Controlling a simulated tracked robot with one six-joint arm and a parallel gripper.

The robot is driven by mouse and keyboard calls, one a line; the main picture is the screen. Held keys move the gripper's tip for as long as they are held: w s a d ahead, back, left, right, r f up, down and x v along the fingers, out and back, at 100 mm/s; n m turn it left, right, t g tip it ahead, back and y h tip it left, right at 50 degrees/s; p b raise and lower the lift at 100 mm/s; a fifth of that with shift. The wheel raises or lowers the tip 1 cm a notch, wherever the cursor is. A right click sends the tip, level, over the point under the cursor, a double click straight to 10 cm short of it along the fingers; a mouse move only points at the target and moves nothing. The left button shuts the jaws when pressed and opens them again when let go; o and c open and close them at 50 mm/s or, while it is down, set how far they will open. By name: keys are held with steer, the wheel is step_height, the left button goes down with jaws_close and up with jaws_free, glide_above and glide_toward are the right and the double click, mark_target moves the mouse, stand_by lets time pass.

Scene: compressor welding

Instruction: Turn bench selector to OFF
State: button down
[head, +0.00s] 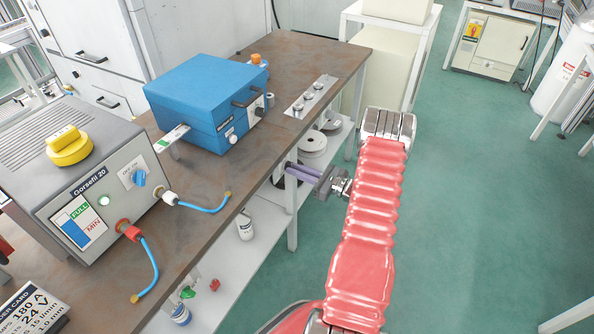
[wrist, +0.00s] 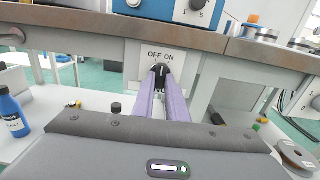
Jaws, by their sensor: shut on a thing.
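The bench selector (wrist: 161,72) is a small black knob on a white plate (wrist: 175,54) marked OFF and ON, below the bench's front edge in the wrist view. Its pale pointer line looks roughly upright; I cannot tell which mark it points to. My gripper (wrist: 162,84) has its two purple fingers closed on the knob, one on each side. In the head view my gripper (head: 293,172) reaches left under the bench edge beside a leg, and the selector is hidden there.
The brown bench top (head: 205,185) overhangs the selector. A blue case (head: 205,95) and a grey Gorsefil 20 unit (head: 100,165) stand on it. A lower shelf (head: 265,215) holds a white bottle (head: 245,226) and spools (head: 313,143). The green floor to the right is clear.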

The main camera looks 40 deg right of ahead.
steer(key=n, duration=0.5)
steer(key=shift+d+n, duration=0.2)
steer(key=shift+n, duration=0.1)
stand_by(0.4)
steer(key=c, duration=1.8)
jaws_free()
steer(key=shift+o, duration=0.2)
steer(key=v, duration=1.3)
steer(key=shift+s, duration=0.4)
